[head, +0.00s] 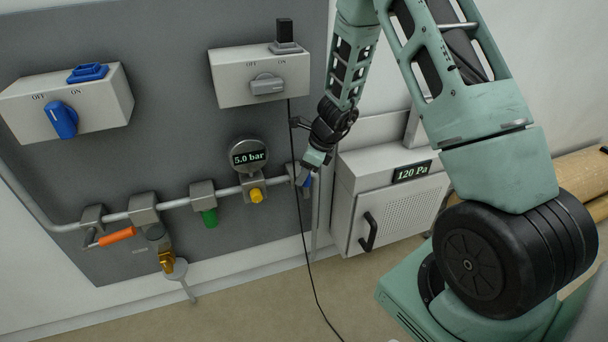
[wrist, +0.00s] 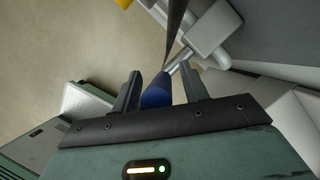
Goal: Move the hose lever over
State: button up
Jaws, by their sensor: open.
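A blue lever handle (wrist: 157,92) sits between the two fingers of my open gripper (wrist: 159,70) in the wrist view. A metal stem joins it to a grey block (wrist: 213,33) on the pipe. The rest of the lever is hidden there by my gripper. An orange lever (head: 118,236) is at the pipe's left end.
A black cable (head: 303,225) hangs close by my gripper to the floor. A gauge (head: 249,155) reading 5.0 bar, a yellow knob (head: 256,195) and a green handle (head: 209,218) are to the left. A grey cabinet (head: 346,205) stands close on the right.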

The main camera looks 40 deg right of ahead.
jog(key=shift+a+f, duration=0.1)
jog(key=shift+f, duration=0.15)
grip_shut()
jog(key=s+d+f+m+t+y+b, duration=0.1)
jog(key=s+d+f+t+y+b, duration=0.1)
jog(key=d+y, duration=0.4)
jog(key=shift+d+f+t+y, duration=0.4)
jog(key=shift+t+y, duration=0.3)
jog(key=shift+y, duration=1.1)
